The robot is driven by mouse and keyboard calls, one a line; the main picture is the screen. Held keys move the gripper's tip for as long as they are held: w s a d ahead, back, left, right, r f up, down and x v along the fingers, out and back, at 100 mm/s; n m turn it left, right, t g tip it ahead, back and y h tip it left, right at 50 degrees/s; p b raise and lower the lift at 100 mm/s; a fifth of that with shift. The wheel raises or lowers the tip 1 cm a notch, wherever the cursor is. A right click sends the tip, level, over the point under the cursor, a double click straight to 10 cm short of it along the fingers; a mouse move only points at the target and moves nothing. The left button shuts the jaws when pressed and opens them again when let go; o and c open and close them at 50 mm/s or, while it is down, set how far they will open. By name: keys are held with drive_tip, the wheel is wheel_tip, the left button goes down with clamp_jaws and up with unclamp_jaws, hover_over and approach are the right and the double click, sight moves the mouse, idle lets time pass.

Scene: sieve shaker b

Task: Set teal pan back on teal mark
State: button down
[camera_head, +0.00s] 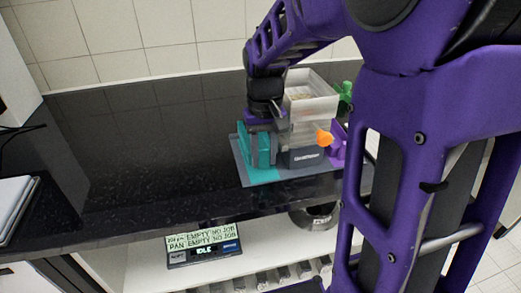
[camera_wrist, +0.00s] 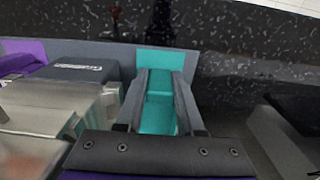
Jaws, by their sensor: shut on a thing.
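The teal pan (camera_head: 262,152) is a small box at the left side of the grey mat. My gripper (camera_head: 264,133) comes down from above and is shut on it. In the wrist view the teal pan (camera_wrist: 158,118) shows between the two grey fingers of my gripper (camera_wrist: 160,90). The teal mark (camera_head: 262,176) is a flat teal patch on the mat, partly covered by the pan. The teal mark (camera_wrist: 165,60) also shows past the fingertips in the wrist view. I cannot tell whether the pan touches the mark or hovers just above it.
The sieve shaker (camera_head: 312,120), with a pale hopper and dark base, stands close to the right of the pan. An orange knob (camera_head: 324,137), a purple part (camera_head: 339,145) and a green part (camera_head: 345,92) are beside it. A display (camera_head: 203,245) sits below.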

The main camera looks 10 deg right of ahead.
drive_tip(key=shift+f+b, duration=0.3)
drive_tip(key=shift+f, duration=0.3)
drive_tip(key=c, duration=0.8)
unclamp_jaws()
drive_tip(key=shift+r, duration=0.15)
wheel_tip(320, 180, up, 13)
drive_tip(key=p, duration=0.3)
drive_tip(key=shift+a, duration=0.1)
